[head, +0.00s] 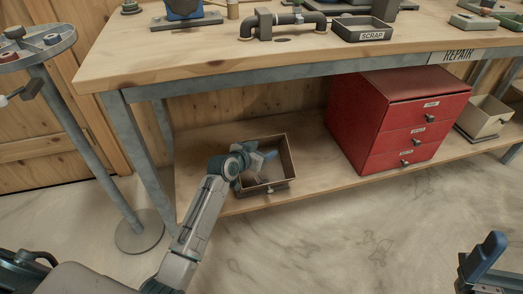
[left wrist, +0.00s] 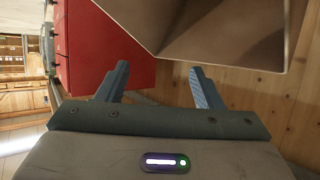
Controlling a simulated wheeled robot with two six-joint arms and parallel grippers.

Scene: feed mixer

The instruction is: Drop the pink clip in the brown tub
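A brown open-topped tub (head: 283,150) sits on the lower shelf under the bench. It also shows large at the top of the left wrist view (left wrist: 215,30). My left gripper (head: 266,156) is over the tub's opening in the head view. In the left wrist view its two blue-grey fingers (left wrist: 160,74) stand apart with nothing between them. I see no pink clip in either view; the tub's inside is partly hidden by my gripper. My right gripper (head: 487,262) is at the lower right corner, partly cut off, far from the tub.
A red drawer cabinet (head: 393,120) stands on the lower shelf (head: 310,180) to the right of the tub. The bench top (head: 190,58) overhangs the shelf. A bench leg (head: 140,150) and a round-topped stand (head: 75,125) are at the left. The floor in front is clear.

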